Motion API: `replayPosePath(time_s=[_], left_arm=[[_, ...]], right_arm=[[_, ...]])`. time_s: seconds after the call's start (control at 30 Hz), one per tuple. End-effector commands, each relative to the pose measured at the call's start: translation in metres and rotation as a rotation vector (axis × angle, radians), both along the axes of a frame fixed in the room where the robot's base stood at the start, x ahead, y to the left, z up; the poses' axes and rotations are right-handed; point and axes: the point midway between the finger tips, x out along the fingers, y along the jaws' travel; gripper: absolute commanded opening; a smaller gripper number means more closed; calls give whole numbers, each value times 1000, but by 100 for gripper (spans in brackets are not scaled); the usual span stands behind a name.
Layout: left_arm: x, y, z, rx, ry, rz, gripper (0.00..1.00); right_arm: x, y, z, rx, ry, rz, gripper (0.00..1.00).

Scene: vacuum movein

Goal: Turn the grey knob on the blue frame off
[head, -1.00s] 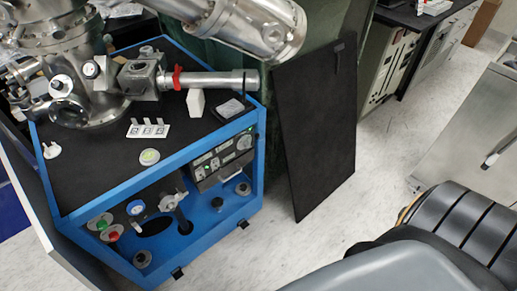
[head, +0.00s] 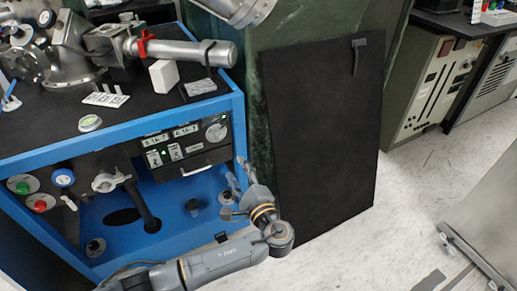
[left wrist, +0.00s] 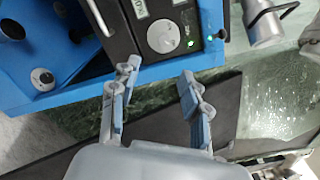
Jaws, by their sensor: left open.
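The grey knob (head: 216,131) is a round dial at the right end of the dark control panel (head: 184,151) on the blue frame (head: 155,120). In the left wrist view the knob (left wrist: 165,37) shows face-on, with a green light beside it. My left gripper (head: 232,186) is open and empty, below the knob near the frame's front right corner. In the left wrist view the open fingers (left wrist: 160,76) point toward the panel, with the knob beyond the gap between them, apart from it. My right gripper is not in view.
A black board (head: 325,140) leans against a green cabinet just right of the frame. Metal vacuum parts (head: 180,51) stand on the frame's top. Green and red buttons (head: 40,206) and a blue knob (head: 63,178) sit at its left.

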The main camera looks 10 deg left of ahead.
Motion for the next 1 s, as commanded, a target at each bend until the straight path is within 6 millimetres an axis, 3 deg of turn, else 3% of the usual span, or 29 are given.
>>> replayPosePath(time_s=[0.23, 0.57, 0.7, 1.0], left_arm=[[16, 12, 6, 14, -19, 7, 47], [74, 51, 5, 13, -19, 7, 47], [95, 65, 4, 11, -16, 7, 47], [113, 76, 5, 9, -15, 4, 47]], right_arm=[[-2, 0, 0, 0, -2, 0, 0], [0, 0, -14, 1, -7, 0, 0], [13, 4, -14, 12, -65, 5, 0], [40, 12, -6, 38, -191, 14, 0]])
